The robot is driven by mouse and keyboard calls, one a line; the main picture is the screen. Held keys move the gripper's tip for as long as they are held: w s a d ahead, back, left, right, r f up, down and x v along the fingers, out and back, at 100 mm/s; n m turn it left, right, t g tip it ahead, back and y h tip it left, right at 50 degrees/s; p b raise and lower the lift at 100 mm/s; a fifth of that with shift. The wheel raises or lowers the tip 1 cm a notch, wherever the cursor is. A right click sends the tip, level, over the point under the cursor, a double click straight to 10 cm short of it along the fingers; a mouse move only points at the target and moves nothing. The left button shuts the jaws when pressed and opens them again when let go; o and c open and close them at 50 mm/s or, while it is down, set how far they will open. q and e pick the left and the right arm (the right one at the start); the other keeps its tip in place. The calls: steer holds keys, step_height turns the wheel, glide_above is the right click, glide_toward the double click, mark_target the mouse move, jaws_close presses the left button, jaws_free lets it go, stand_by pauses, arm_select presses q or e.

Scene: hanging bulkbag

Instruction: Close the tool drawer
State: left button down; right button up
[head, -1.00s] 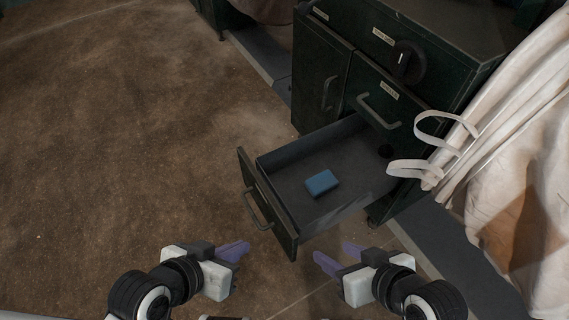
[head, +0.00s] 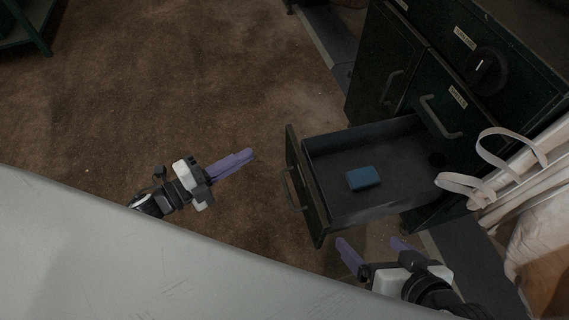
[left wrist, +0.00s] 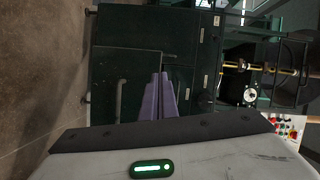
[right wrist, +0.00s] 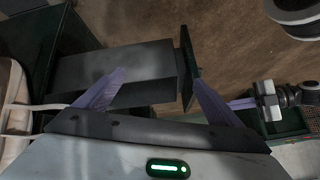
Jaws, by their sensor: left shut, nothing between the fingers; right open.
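The tool drawer (head: 307,188) is pulled well out of the dark green cabinet (head: 385,60), its front panel with a bar handle (head: 291,190) facing left. A blue block (head: 363,178) lies inside it. My left gripper (head: 251,154) is shut and empty, to the left of the drawer front and apart from it, pointing toward it. In the left wrist view its closed purple fingers (left wrist: 158,78) show against the cabinet. My right gripper (head: 369,242) is open and empty beside the drawer's near side. In the right wrist view the drawer (right wrist: 188,65) shows beyond its spread fingers.
White fabric with loop straps (head: 500,180) hangs close to the right of the drawer. Other cabinet fronts (head: 380,85) are shut. Brown floor (head: 200,90) is open to the left of the drawer. A green frame (head: 25,30) stands at the far top left.

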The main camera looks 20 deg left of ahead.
arm_select(q)
steer(key=s+a+m+g+h, duration=0.1)
steer(key=s+m+g+h, duration=0.25)
steer(key=s+m, duration=0.2)
steer(key=m+h+b, duration=0.1)
steer(key=h+b, duration=0.1)
glide_toward(299, 163)
steer(key=shift+g+y, duration=0.25)
steer(key=shift+g, duration=0.1)
steer(key=x, duration=0.5)
steer(key=shift+a+r, duration=0.1)
steer(key=shift+r, duration=0.3)
steer(key=shift+x, duration=0.75)
steer(key=shift+w, duration=0.1)
arm_select(e)
steer(key=shift+w+a+r+t+y, duration=0.15)
steer(key=shift+a+r+t+y, duration=0.3)
steer(key=shift+a+r, duration=0.3)
steer(key=shift+d, duration=0.1)
